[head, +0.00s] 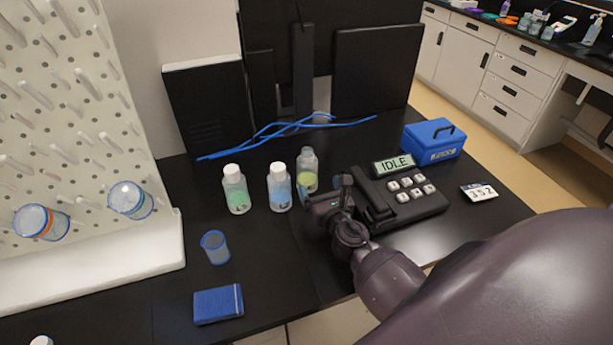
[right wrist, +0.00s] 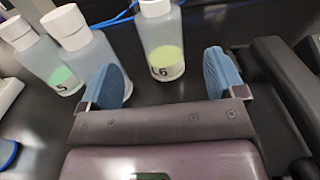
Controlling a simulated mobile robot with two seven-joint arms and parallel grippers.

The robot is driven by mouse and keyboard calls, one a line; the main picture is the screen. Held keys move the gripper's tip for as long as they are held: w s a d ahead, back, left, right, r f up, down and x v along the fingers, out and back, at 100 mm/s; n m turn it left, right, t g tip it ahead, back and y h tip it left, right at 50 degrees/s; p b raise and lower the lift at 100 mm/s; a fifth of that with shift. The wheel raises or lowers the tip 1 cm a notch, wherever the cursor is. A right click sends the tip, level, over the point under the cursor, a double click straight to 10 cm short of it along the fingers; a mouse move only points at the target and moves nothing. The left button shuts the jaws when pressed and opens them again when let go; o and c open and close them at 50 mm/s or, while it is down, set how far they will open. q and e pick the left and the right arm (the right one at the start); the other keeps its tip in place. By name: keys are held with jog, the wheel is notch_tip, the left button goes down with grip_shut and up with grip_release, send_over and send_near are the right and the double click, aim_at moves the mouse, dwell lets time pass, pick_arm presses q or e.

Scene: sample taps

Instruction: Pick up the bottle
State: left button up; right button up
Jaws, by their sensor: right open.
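Three clear bottles with pale caps stand upright on the black bench. One has a green label (head: 236,190), one a blue label (head: 279,188), and one a yellow-green label (head: 307,171). My right gripper (head: 326,192) is open, low over the bench, just in front and to the right of the yellow-green bottle. In the right wrist view, that bottle (right wrist: 163,45) stands just beyond the gap between the open fingers (right wrist: 164,80), with nothing between them. The other two bottles stand left of the left finger. My left gripper is not in view.
A black device (head: 405,200) with keys and an "IDLE" display sits close right of my gripper. Blue cables (head: 285,130) lie behind the bottles. A blue-rimmed cup (head: 215,248) and blue box (head: 218,304) are front left. A blue case (head: 433,142) stands at right.

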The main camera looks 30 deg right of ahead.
aim_at(310, 160)
jog(key=shift+x, duration=3.65)
jog(key=shift+f, duration=0.15)
jog(key=c, duration=1.1)
jog(key=shift+r+p, duration=0.4)
jog(key=shift+r, duration=9.5)
jog(key=shift+r, duration=0.1)
